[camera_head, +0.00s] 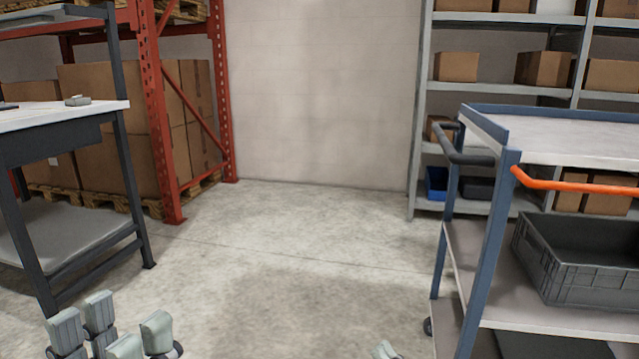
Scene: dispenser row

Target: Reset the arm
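My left gripper (111,331) shows at the bottom left edge of the head view, with its pale grey finger pads pointing up. The pads stand apart with a gap between them, and I see nothing held there. The rest of my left arm is out of the picture. Of my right gripper (386,350), only a small pale fingertip shows at the bottom edge, right of the middle. Whether it is open or shut is hidden below the frame.
A workbench (60,119) stands at the left, before a red rack (157,110) with cartons. A blue-framed cart (570,150) with an orange handle and a dark crate (590,275) stands at the right. Grey shelving (424,100) is behind it. The middle floor (300,250) is clear.

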